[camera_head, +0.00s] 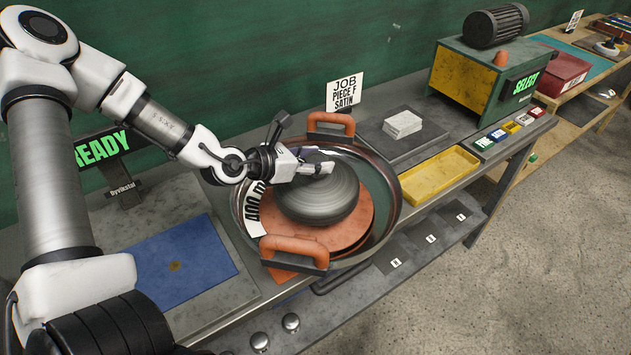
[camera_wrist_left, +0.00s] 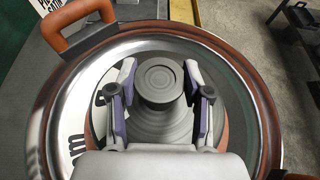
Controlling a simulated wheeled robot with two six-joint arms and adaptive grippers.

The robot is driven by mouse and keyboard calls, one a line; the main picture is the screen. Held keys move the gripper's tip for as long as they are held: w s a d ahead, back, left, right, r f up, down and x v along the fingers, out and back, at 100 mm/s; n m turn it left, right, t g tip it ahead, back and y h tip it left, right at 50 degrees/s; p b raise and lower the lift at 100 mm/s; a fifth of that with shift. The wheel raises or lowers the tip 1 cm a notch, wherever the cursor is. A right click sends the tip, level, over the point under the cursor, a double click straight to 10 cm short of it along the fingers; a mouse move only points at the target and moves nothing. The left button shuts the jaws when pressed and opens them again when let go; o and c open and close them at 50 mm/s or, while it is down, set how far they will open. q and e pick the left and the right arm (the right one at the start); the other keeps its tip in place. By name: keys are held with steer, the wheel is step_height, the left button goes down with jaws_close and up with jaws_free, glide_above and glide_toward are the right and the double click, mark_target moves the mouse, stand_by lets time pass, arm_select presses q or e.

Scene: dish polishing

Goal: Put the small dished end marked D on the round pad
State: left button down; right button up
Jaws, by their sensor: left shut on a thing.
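A dark grey, domed dished end (camera_head: 318,205) sits over the round orange-brown pad (camera_head: 345,240), inside a wide shiny metal ring (camera_head: 388,222). No letter D can be read on it. My left gripper (camera_head: 316,169) is at the top of the dome, with its fingers shut on the raised round boss. In the left wrist view the boss (camera_wrist_left: 160,82) stands between the two purple-lined fingers of the gripper (camera_wrist_left: 160,74), and the grey dome spreads below it. I cannot tell whether the dome's underside rests fully on the pad. My right gripper is not in view.
The ring has orange handles (camera_head: 295,249) front and back. A blue mat (camera_head: 175,265) lies left, and a yellow tray (camera_head: 438,175) and pale block (camera_head: 402,124) lie right. A card (camera_head: 344,92) reads "JOB PIECE F SATIN". A green machine (camera_head: 487,82) stands farther back.

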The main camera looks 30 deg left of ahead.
arm_select(q)
steer(key=shift+f+b, duration=0.45)
steer(key=shift+f, duration=1.55)
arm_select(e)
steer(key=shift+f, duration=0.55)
arm_select(q)
steer(key=shift+f, duration=0.1)
steer(key=c, duration=0.5)
jaws_free()
